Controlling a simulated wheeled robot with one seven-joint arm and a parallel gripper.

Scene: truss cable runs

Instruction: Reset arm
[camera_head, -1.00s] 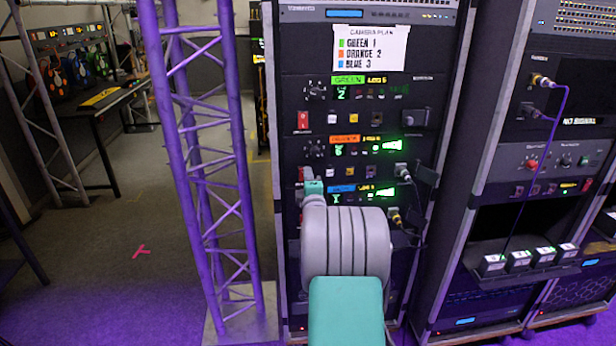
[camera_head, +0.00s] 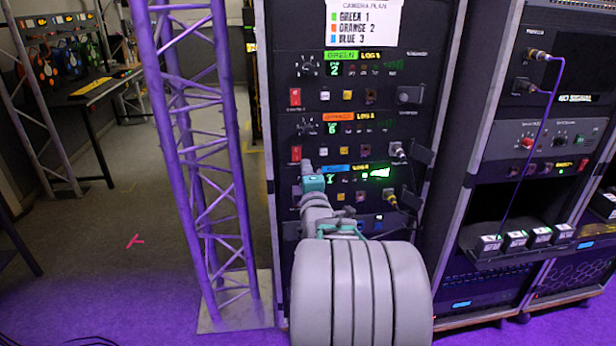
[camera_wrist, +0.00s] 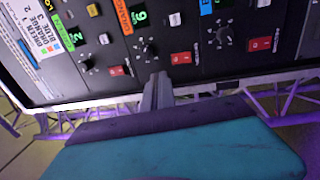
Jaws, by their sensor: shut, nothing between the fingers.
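My gripper (camera_wrist: 160,85) shows in the wrist view with its grey fingers shut together and nothing between them. Its tips lie in front of the rack panel, close to a red switch (camera_wrist: 180,58); I cannot tell whether they touch it. In the head view my arm rises from the bottom centre in front of the middle rack (camera_head: 345,125), with its grey ribbed link lowest and a small teal part above. The fingers are hard to make out there.
A purple-lit truss tower (camera_head: 195,150) stands close left of the rack. A second rack (camera_head: 555,130) stands at right, with a shelf of small labelled boxes (camera_head: 515,239) and a hanging purple cable (camera_head: 531,140).

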